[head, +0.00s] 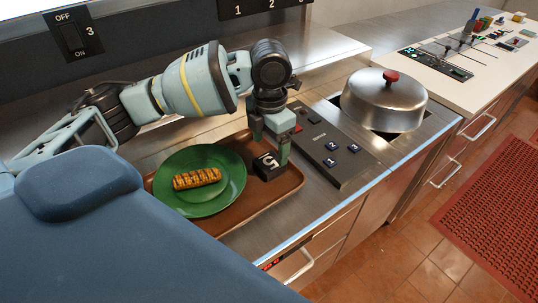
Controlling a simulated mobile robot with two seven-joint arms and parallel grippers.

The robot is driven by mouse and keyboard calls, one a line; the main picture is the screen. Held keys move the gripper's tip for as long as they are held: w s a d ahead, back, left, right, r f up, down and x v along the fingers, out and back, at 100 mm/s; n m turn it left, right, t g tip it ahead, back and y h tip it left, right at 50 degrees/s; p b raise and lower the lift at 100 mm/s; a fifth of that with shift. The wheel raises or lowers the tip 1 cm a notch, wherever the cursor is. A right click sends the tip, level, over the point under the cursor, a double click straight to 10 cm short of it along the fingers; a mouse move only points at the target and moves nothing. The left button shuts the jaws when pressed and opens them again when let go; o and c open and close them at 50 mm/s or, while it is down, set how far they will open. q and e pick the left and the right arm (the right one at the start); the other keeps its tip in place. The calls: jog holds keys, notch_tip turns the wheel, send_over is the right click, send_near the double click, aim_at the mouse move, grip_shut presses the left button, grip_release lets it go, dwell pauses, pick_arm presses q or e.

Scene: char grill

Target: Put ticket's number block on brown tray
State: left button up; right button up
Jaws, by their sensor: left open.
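A black number block (267,168) with a white digit that looks like 5 sits on the right part of the brown tray (288,190). My left gripper (270,147) points down at the block, its fingers apart. One finger is behind the block and the other is close to its right side; I cannot tell whether they touch it. A green plate (209,205) with a grilled food piece (197,179) is on the tray's left part. I cannot make out a ticket. My right gripper is out of view.
A dark panel (345,178) right of the tray holds several blue number blocks (352,147). A domed metal lid (385,98) with a red knob stands behind it. A white counter (440,50) with small items is at the far right.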

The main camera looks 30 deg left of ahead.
aim_at(270, 161)
pick_arm(q)
notch_tip(270, 161, up, 7)
jog(key=shift+f, duration=0.2)
dwell(2.1)
